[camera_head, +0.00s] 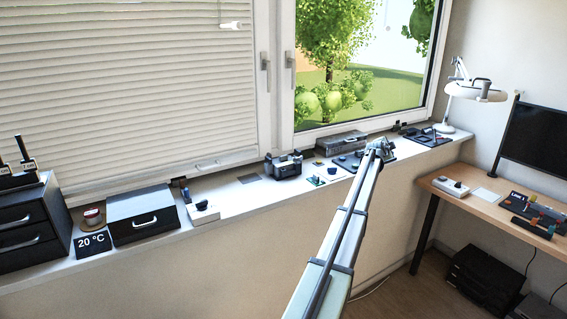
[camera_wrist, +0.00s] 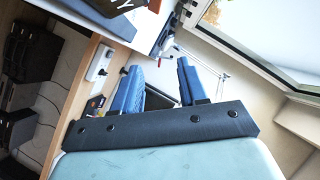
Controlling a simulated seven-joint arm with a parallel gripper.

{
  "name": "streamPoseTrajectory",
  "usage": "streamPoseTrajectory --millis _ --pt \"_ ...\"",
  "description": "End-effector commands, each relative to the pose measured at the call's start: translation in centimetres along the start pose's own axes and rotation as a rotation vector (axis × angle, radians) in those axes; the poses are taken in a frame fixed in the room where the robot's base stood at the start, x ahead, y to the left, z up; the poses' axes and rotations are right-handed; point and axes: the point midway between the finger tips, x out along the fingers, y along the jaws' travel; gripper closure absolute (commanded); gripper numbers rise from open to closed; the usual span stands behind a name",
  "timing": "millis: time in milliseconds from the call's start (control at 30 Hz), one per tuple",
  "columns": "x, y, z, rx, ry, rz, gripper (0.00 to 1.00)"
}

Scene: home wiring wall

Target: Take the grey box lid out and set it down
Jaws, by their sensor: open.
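A grey box (camera_head: 341,142) with a flat top stands on the windowsill, near the window frame; I cannot tell its lid apart from its body at this size. My gripper (camera_head: 380,149) is over the sill, to the right of the grey box and apart from it in the picture. In the wrist view the two blue fingers of my gripper (camera_wrist: 160,76) stand apart with nothing between them. I cannot make out the grey box for sure in the wrist view.
The windowsill (camera_head: 232,199) also bears a black drawer box (camera_head: 143,213), a dark holder (camera_head: 284,166) and a white switch box (camera_head: 203,213). A lamp (camera_head: 476,91) stands at the sill's right end. A wooden desk (camera_head: 480,205) is at the right.

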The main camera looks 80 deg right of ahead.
Motion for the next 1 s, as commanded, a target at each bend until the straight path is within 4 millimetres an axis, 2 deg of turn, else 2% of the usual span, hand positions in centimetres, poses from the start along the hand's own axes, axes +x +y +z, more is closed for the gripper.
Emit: streamPoseTrajectory --millis 33,100,200,367,467,600,800,900,1000 --pt "-0.7 -3.1 1.1 0.037 -0.026 0.022 0.57" --pt "-2.6 -6.3 3.5 0.059 -0.074 0.08 0.57" --pt "-5.9 -9.6 7.8 0.015 -0.143 0.169 0.57" --pt "-12.3 -13.6 14.7 -0.117 -0.256 0.308 0.57" --pt "-17.0 -15.9 18.6 -0.209 -0.33 0.391 0.57" --pt "-24.3 -18.8 23.3 -0.342 -0.436 0.501 0.57" --pt "-33.6 -21.4 27.6 -0.5 -0.56 0.626 0.57" --pt "-36.7 -22.1 28.7 -0.55 -0.6 0.666 0.57" --pt "-38.5 -22.4 29.2 -0.579 -0.623 0.69 0.57"
